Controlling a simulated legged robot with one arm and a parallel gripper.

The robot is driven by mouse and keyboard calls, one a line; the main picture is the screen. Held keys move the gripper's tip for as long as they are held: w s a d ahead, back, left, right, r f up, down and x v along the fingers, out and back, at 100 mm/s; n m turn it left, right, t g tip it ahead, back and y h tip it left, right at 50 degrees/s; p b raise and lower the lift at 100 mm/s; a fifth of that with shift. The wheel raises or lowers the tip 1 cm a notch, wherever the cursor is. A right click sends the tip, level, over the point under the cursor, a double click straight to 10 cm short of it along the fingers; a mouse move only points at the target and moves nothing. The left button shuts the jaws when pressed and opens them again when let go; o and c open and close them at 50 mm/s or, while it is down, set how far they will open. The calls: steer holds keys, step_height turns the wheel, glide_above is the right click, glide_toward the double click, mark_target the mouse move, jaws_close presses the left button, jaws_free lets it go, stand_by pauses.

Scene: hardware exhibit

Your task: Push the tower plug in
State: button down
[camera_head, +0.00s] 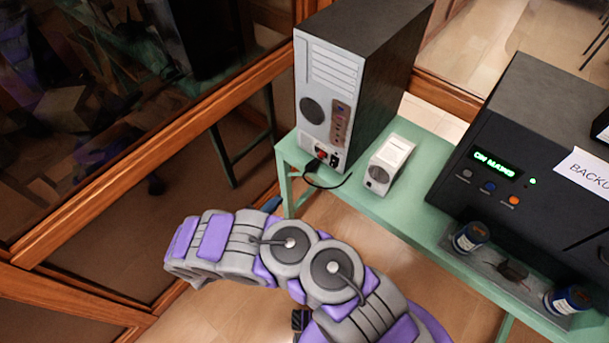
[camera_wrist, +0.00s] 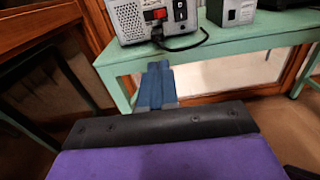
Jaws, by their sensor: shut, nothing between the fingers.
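The tower (camera_head: 325,85) is a grey and black computer case standing on the green table, its back panel facing me. Low on that panel are a red part (camera_head: 320,153) and a black socket-like part (camera_head: 334,160); the red part also shows in the wrist view (camera_wrist: 157,14). A black cord (camera_head: 325,186) loops on the table below them. Its dark plug end (camera_wrist: 157,34) appears close against the panel below the red part; I cannot tell how deep it sits. My gripper (camera_wrist: 155,80) is shut and empty, with blue fingers, in front of the table edge and apart from the plug.
The green table (camera_head: 400,215) has its front edge between my gripper and the tower. A small grey box (camera_head: 390,165) stands right of the tower. A large black unit (camera_head: 530,150) with a lit display and several cans stand farther right. A wood-framed glass partition (camera_head: 150,150) is at left.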

steer(key=b, duration=0.3)
glide_toward(307, 170)
steer(key=x, duration=0.7)
steer(key=shift+f, duration=0.1)
steer(key=shift+b+x, duration=0.6)
steer(key=shift+x, duration=0.95)
